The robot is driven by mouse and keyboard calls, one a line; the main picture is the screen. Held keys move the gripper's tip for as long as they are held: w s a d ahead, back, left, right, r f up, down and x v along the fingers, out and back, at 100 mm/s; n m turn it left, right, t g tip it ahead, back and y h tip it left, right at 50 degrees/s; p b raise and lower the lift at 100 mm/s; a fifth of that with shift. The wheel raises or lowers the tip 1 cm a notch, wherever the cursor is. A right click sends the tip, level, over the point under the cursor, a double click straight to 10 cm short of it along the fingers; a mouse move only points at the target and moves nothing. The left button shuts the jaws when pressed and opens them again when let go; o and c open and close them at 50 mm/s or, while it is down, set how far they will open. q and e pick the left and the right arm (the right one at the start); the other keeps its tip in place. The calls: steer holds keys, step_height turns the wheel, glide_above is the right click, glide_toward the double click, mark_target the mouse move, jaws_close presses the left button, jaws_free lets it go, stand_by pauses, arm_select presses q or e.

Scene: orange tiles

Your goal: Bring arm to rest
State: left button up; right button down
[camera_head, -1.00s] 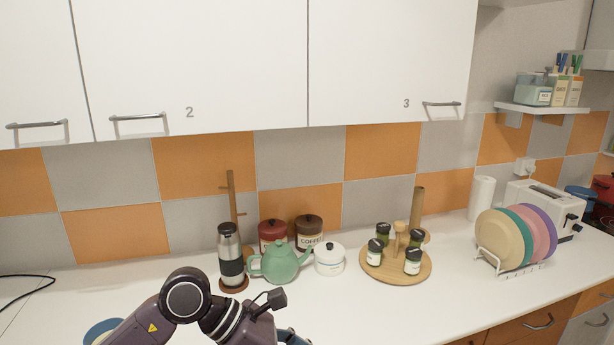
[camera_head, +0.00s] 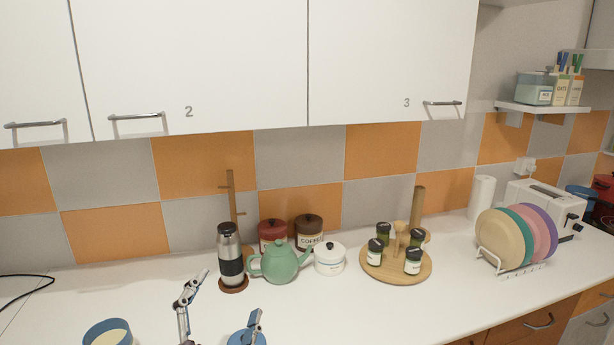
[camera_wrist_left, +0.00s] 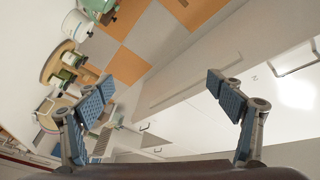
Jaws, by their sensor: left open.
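My left gripper (camera_head: 229,293) rises from the bottom edge of the head view, left of centre. Its two fingers stand apart, pointing up, with nothing between them. In the left wrist view the open gripper (camera_wrist_left: 160,85) shows two blue-padded fingers well apart and empty. The rest of the left arm is below the head view. My right gripper is not in view.
A steel tumbler (camera_head: 230,254), green teapot (camera_head: 279,263), canisters and a wooden spice stand (camera_head: 398,268) line the counter's back. A blue bowl (camera_head: 107,332) sits at lower left. A plate rack (camera_head: 500,258) and toaster (camera_head: 545,208) are at right. The counter's front middle (camera_head: 345,315) is clear.

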arm_select(q)
steer(key=s+a+f+n+g+y, duration=0.2)
steer(key=a+f, duration=0.1)
steer(key=f, duration=0.3)
steer(key=s+a+f+n+g+y, duration=0.1)
steer(key=s+a+f+n+g, duration=0.15)
steer(key=f, duration=0.35)
steer(key=s+f+n+g, duration=0.2)
steer(key=s+f+g, duration=0.4)
steer(key=s+f, duration=0.5)
steer(key=s+f+n+g, duration=0.3)
steer(key=s+f+g, duration=0.3)
steer(key=s+f, duration=0.7)
steer(key=f, duration=1)
steer(key=s+f, duration=0.3)
steer(key=f, duration=1)
steer(key=s+a+f+g, duration=0.1)
steer(key=s+a+f, duration=0.1)
steer(key=s+f, duration=0.5)
steer(key=s+a+f+g, duration=0.1)
steer(key=s+f, duration=0.6)
steer(key=s, duration=0.2)
steer(key=shift+a+f+m, duration=0.2)
steer(key=shift+a+m, duration=0.15)
steer(key=shift+m, duration=0.1)
